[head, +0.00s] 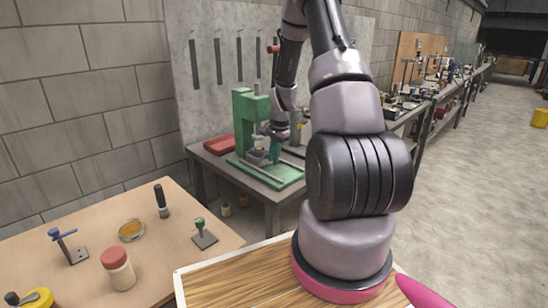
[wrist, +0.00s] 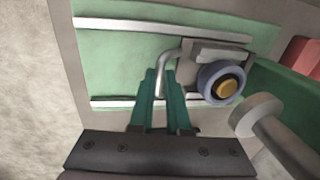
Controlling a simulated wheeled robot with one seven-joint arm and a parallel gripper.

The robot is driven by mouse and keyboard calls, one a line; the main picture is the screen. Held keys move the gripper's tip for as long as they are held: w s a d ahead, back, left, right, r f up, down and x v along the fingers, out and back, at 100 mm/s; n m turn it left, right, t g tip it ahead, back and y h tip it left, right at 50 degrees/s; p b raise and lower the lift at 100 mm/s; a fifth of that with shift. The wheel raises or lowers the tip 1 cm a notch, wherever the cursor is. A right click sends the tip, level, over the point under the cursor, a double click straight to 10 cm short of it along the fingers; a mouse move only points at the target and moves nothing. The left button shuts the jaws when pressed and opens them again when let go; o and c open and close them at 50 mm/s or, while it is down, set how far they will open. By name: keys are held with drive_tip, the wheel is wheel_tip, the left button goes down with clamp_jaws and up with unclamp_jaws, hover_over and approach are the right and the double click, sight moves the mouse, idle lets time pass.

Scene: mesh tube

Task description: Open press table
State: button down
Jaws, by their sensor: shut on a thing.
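The green press (head: 243,108) stands on a grey workbench, with a green base plate (head: 290,184) carrying two metal rails. The press table is a grey block (head: 257,157) on the rails, close to the press column. In the wrist view the press table (wrist: 236,48) sits at the right end of the rails, with a blue ring and a gold disc on it. A bent metal handle (wrist: 169,60) sticks out from it to the left. My gripper (wrist: 160,75) has its teal fingers shut around this handle. In the head view my gripper (head: 275,150) is partly hidden by my arm.
In the wrist view the rails (wrist: 125,24) are bare to the left of the press table. A red box (head: 219,144) lies left of the press. A wooden table (head: 85,245) in front holds jars and small tools. A grey back panel (head: 210,30) stands behind the bench.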

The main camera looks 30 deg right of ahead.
drive_tip(key=s+d, duration=0.1)
drive_tip(key=s, duration=0.2)
drive_tip(key=s+d, duration=0.1)
drive_tip(key=s, duration=0.2)
drive_tip(key=s+d, duration=0.1)
drive_tip(key=s, duration=0.2)
drive_tip(key=shift+s+d, duration=0.1)
drive_tip(key=shift+d, duration=0.1)
drive_tip(key=c, duration=0.9)
unclamp_jaws()
drive_tip(key=r, duration=0.3)
drive_tip(key=s+r, duration=0.1)
drive_tip(key=r, duration=0.6)
drive_tip(key=shift+s+d+r, duration=0.35)
drive_tip(key=shift+s, duration=0.05)
